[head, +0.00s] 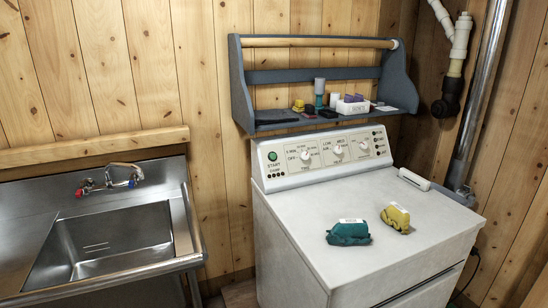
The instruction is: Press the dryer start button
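The white dryer (300,225) stands at the right of the head view, against the pine wall. Its slanted control panel (322,157) is along the back of the top. The start button (272,156) is a small round green button at the panel's left end, above a label that reads "START DAMP". Several white knobs sit to its right. Neither of my grippers shows in the head view, and nothing covers the button.
A teal object (348,234) and a yellow object (396,217) lie on the dryer top. A blue-grey shelf (268,78) with small items hangs above the panel. A steel sink (110,245) with a faucet is at the left. Pipes (480,95) run down at the right.

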